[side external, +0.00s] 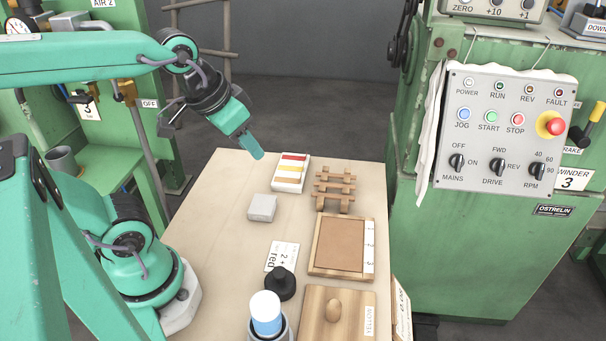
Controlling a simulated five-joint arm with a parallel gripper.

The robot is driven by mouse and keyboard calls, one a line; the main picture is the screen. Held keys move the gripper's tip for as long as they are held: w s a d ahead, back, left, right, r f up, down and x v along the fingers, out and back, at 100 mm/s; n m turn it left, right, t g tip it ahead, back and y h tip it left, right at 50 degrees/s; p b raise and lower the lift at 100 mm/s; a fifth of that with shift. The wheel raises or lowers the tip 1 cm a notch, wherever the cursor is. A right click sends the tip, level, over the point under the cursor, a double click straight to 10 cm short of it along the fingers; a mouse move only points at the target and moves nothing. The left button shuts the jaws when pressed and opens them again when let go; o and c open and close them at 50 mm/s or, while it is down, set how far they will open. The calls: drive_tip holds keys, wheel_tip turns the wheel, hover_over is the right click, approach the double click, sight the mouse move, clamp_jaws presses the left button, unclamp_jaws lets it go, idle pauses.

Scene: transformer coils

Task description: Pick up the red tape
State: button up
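A short red strip (294,157), which looks like the red tape, lies at the far end of a white block (283,188) near the back of the table. Yellow and pale strips (289,176) lie on the same block in front of it. My gripper (257,154) hangs in the air to the left of the block, pointing down and to the right. Its teal fingers overlap in this view, so the gap between them is hidden. I see nothing held at the tip.
A grey block (262,208) sits in front of the white block. A wooden rack (335,190) and a framed brown board (341,245) stand right. The table's left side (215,240) is clear.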

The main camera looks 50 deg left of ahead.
drive_tip(key=w+a+n+g, duration=0.15)
drive_tip(key=w+a, duration=0.25)
drive_tip(key=w, duration=0.4)
drive_tip(key=w+a+n+g, duration=0.1)
drive_tip(key=w+a+n, duration=0.2)
drive_tip(key=w, duration=0.5)
drive_tip(key=w+a+f+n+g, duration=0.1)
drive_tip(key=w+a+f, duration=0.2)
drive_tip(key=a+f, duration=0.1)
drive_tip(key=w+a+f+n+g, duration=0.1)
drive_tip(key=w+a+f, duration=0.2)
drive_tip(key=w+f, duration=0.1)
drive_tip(key=w+a+f+n+g, duration=0.1)
drive_tip(key=w+a+f, duration=0.2)
drive_tip(key=f, duration=0.3)
drive_tip(key=shift+w+a+f+n, duration=0.1)
drive_tip(key=shift+w+a+n, duration=0.3)
drive_tip(key=shift+a, duration=0.4)
drive_tip(key=shift+w+a+f, duration=0.15)
drive_tip(key=shift+a+f, duration=0.15)
drive_tip(key=shift+f, duration=1.4)
drive_tip(key=shift+d+f, duration=0.1)
drive_tip(key=shift+f, duration=2.5)
